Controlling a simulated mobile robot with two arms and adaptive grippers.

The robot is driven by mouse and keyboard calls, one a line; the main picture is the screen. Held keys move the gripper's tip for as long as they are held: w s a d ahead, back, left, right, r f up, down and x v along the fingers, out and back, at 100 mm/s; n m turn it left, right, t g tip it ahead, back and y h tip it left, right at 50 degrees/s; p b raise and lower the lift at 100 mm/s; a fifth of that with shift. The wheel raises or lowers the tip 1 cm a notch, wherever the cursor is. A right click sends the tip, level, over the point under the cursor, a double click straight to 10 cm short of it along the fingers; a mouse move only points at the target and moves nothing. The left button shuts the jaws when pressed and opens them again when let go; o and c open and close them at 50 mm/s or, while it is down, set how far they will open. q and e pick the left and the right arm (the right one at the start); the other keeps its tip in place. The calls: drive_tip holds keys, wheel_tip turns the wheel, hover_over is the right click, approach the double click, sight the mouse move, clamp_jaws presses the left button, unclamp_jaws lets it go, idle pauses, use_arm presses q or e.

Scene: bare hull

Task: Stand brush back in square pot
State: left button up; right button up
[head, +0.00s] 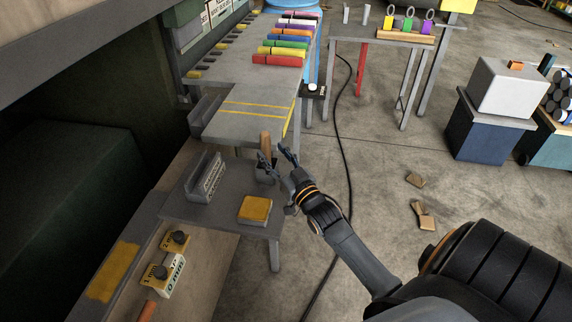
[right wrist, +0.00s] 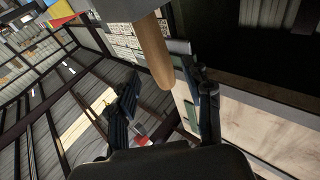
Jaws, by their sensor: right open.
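The brush shows as an upright wooden handle (head: 266,142) in the head view. Its lower end meets a small dark grey pot (head: 262,175) on the low grey table, partly hidden by my fingers. In the right wrist view the brush handle (right wrist: 151,45) comes out of a grey block-like shape, likely the pot (right wrist: 122,9). My right gripper (head: 273,153) is open at the handle. In the right wrist view the handle's free end lies between the spread fingers of the right gripper (right wrist: 166,78), with gaps on both sides. My left gripper is not in view.
On the low table (head: 225,212) are a yellow-topped block (head: 255,209) and a grey slotted holder (head: 206,178). A bench with yellow lines (head: 245,125) stands just behind. Brown chunks (head: 425,217) lie on the floor at right. A black cable (head: 346,170) crosses the floor.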

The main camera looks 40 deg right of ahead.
drive_tip(key=s+f+b, duration=0.1)
drive_tip(key=s, duration=0.6)
drive_tip(key=shift+s+a, duration=0.3)
drive_tip(key=shift+f, duration=0.1)
